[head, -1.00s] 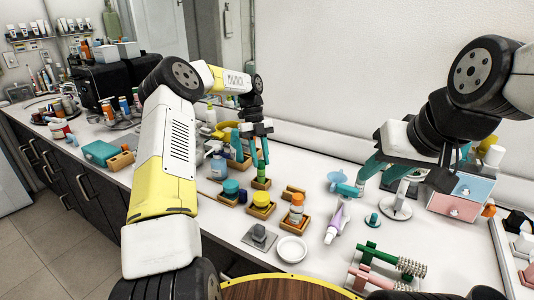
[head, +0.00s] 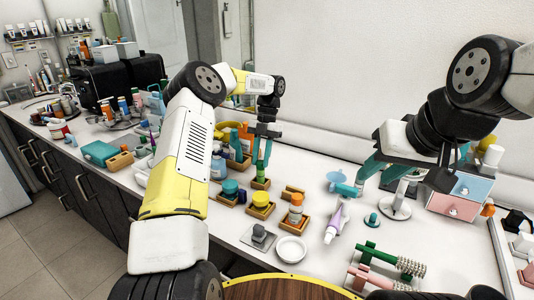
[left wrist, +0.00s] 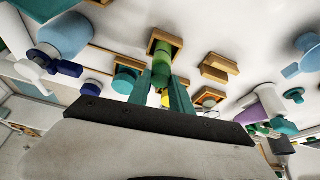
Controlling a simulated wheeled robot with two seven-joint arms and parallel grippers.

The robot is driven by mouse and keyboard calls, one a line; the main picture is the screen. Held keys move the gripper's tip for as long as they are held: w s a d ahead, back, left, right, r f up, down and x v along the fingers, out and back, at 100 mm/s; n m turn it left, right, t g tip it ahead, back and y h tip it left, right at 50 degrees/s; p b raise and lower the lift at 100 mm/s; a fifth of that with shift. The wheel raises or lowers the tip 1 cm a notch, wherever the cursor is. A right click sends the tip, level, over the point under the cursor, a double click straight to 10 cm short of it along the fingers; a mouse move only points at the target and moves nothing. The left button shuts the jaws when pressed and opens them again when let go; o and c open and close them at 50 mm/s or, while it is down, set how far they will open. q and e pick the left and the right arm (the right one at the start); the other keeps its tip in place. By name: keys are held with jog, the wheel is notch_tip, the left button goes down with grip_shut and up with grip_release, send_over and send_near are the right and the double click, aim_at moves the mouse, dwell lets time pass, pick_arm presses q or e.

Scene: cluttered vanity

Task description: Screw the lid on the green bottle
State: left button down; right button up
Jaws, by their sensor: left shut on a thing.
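The green bottle (head: 260,171) stands upright in a small wooden holder (head: 260,184) near the middle of the counter. It also shows in the left wrist view (left wrist: 163,52). My left gripper (head: 263,155) comes down from above, its two teal fingers shut around the bottle's top end, where the lid is. In the left wrist view the fingers (left wrist: 165,90) flank this green top. The fingers partly hide the lid, and I cannot tell how tightly it sits. My right gripper (head: 402,178) is apart at the right, with its teal fingers spread and nothing seen between them.
A yellow-lidded jar (head: 261,199), a teal-lidded jar (head: 230,187) and an orange-and-white bottle (head: 296,206) stand close by. Drawers (head: 459,194) stand at the right. The wall closes off the back.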

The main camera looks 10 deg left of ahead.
pick_arm(q)
jog(key=c, duration=1.1)
grip_release()
jog(key=shift+r, duration=0.1)
